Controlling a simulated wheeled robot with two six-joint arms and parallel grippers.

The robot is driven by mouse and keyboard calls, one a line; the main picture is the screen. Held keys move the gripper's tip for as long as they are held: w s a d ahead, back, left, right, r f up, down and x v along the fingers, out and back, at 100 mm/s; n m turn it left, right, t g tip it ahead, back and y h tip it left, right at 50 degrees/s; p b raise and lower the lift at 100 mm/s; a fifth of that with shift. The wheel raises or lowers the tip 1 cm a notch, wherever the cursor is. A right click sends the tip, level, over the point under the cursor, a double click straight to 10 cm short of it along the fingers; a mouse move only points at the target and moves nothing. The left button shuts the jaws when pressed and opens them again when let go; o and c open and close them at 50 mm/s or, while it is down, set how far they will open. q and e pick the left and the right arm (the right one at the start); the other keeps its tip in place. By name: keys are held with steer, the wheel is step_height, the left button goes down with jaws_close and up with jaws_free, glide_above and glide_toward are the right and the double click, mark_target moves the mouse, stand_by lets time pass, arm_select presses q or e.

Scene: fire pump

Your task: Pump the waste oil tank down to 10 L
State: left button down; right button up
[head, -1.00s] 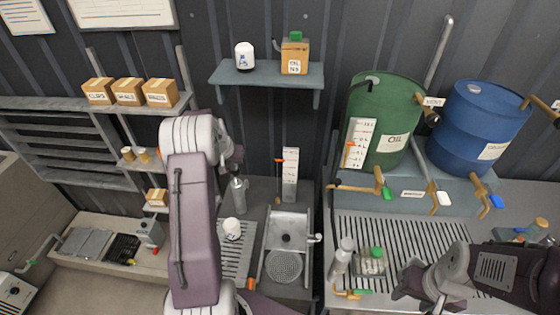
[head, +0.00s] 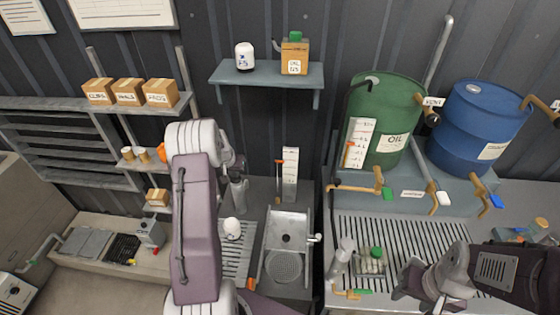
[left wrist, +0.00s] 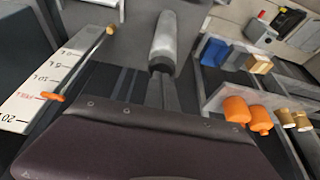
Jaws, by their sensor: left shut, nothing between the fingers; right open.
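A white level gauge (head: 290,175) with an orange marker stands behind the steel sink unit; its tank is not clearly shown. In the left wrist view the gauge board (left wrist: 35,85) reads up to 20, and the orange marker (left wrist: 52,97) sits near a red mark between 15 and 20. A grey cylindrical handle (left wrist: 163,45) stands upright; it also shows in the head view (head: 238,192). My left gripper (head: 236,172) is shut and empty close to this handle; contact cannot be told. My right gripper (head: 422,288) is open and empty at the lower right.
A green OIL drum (head: 388,115) and blue drum (head: 470,120) stand on a raised base with taps. A glass jar (head: 370,262) and bottle (head: 340,258) stand on the right grating. A white jar (head: 231,229) stands on the left grating. Orange-capped items (left wrist: 250,113) stand on a shelf.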

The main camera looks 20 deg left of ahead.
arm_select(q)
steer(key=shift+s+d+f, duration=0.1)
steer(key=shift+f, duration=0.4)
steer(key=shift+r, duration=0.15)
steer(key=shift+r+p, duration=2.05)
steer(key=shift+r, duration=1.05)
steer(key=shift+f, duration=0.1)
